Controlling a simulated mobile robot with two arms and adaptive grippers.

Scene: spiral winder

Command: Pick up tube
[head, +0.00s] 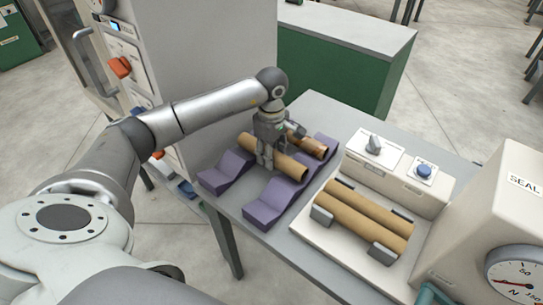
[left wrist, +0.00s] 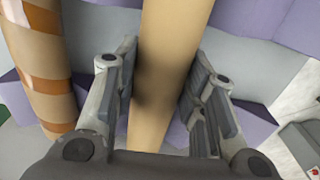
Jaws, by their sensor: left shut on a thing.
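A plain tan tube (head: 285,163) lies across the purple wavy holders on the grey table. My left gripper (head: 267,160) reaches down over its middle from above. In the left wrist view the same tube (left wrist: 163,60) runs between the two fingers of my left gripper (left wrist: 160,95), which is shut on it. The tube still appears to rest in the holders. A second tube with orange-brown spiral bands (head: 312,145) lies beside it, partly hidden by my gripper in the head view; it also shows at the left in the left wrist view (left wrist: 42,65). My right gripper is not in view.
The purple holders (head: 262,212) stand near the table's left edge. To the right, two tan tubes (head: 365,215) lie on a cream machine with a grey knob (head: 375,145) and blue button (head: 424,170). A "SEAL" unit with a gauge (head: 517,275) stands at the far right.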

